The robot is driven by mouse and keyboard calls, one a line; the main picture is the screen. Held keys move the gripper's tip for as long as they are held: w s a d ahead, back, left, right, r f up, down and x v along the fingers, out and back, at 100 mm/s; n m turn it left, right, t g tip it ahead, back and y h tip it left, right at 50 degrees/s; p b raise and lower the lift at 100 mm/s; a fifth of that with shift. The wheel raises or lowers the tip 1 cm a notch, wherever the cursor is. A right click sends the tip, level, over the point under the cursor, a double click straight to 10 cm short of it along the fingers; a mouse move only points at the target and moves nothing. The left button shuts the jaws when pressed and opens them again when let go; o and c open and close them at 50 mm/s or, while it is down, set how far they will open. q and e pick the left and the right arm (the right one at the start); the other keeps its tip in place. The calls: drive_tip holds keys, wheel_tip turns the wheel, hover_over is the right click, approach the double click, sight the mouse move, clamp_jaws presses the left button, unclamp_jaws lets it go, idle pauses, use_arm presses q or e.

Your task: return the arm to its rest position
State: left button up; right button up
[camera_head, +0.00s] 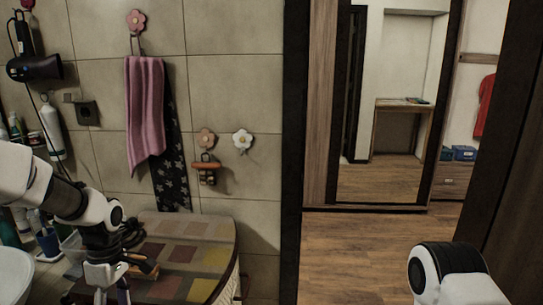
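My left arm (38,190) comes in from the left and bends downward in front of the tiled wall. My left gripper (110,290) points down at the lower left, in front of the patchwork-topped cabinet (195,255). Its fingertips are cut off by the bottom edge, so its opening and any contact are unclear. A small brown item (143,264) shows just right of the gripper; I cannot tell if they touch. Of my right arm (445,275), only a white and black joint shows at the lower right; its gripper is out of frame.
A white basin (14,275) and several bottles and cups crowd the left edge. A pink towel (145,110) and a dark patterned cloth (170,150) hang above the cabinet. A doorway opens onto bare wooden floor (360,255), with a dark frame (515,150) at right.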

use_arm(q)
drive_tip(key=s+d+f+m+g, duration=0.1)
drive_tip(key=s+d+f+m, duration=0.25)
drive_tip(key=s+f, duration=0.65)
drive_tip(key=s+d+f+m, duration=0.2)
drive_tip(key=s+f+m, duration=0.2)
drive_tip(key=s+f, duration=0.65)
drive_tip(key=s+d+f+m+g, duration=0.15)
drive_tip(key=s+f+m, duration=0.25)
drive_tip(key=s+f, duration=0.6)
drive_tip(key=w+m+t, duration=0.1)
drive_tip(key=w+r+m+t, duration=0.1)
drive_tip(key=t, duration=0.1)
drive_tip(key=w+r+m+t, duration=0.1)
drive_tip(key=m, duration=0.1)
drive_tip(key=shift+d+r+t, duration=0.15)
drive_tip(key=shift+d+t, duration=0.1)
